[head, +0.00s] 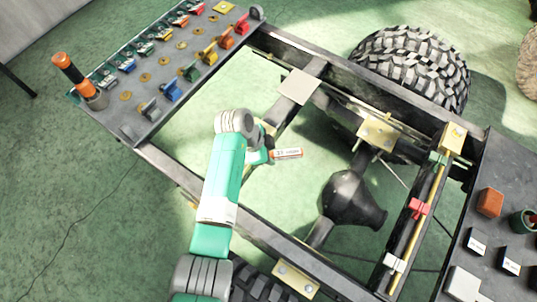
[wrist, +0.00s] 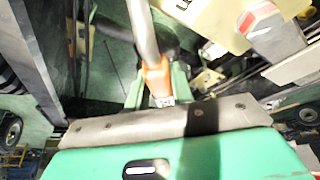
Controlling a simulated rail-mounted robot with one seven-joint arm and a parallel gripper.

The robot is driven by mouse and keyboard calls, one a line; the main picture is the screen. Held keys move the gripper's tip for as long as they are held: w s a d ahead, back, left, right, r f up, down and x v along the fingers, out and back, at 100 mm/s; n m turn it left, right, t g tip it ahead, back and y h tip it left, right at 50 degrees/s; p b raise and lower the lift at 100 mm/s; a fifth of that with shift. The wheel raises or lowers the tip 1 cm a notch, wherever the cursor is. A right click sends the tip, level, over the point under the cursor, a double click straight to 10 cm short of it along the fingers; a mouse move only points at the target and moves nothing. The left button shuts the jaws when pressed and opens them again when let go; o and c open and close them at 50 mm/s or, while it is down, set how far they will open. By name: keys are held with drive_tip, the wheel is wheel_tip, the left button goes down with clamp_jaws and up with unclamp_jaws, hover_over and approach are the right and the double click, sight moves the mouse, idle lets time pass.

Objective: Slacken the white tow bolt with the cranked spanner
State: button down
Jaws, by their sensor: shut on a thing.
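My gripper (head: 266,156) is over the opening of the chassis frame, shut on a tool with an orange-and-white handle (head: 288,153), seemingly the cranked spanner. In the wrist view the gripper (wrist: 158,92) has its green fingers either side of the orange grip, and a grey metal shaft (wrist: 143,30) runs up out of view. The tool's working end is hidden. A hexagonal piece with a red face (wrist: 260,20) shows in the wrist view.
A grey tool board (head: 150,105) at upper left holds several coloured tools and an upright orange-and-black tool (head: 68,70). Frame rails (head: 330,62), a black axle housing (head: 350,200) and a tyre (head: 412,65) surround the arm.

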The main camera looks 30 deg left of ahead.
drive_tip(key=shift+w+a+n+t+y+b, duration=0.3)
drive_tip(key=shift+w+a+n+t+y, duration=0.1)
drive_tip(key=shift+w+a+n, duration=0.8)
drive_tip(key=shift+s+d+r, duration=0.1)
drive_tip(key=shift+s+d, duration=0.05)
drive_tip(key=shift+d, duration=0.05)
drive_tip(key=shift+r+p, duration=1.45)
drive_tip(key=shift+r, duration=0.1)
wheel_tip(320, 180, up, 5)
drive_tip(key=p, duration=0.4)
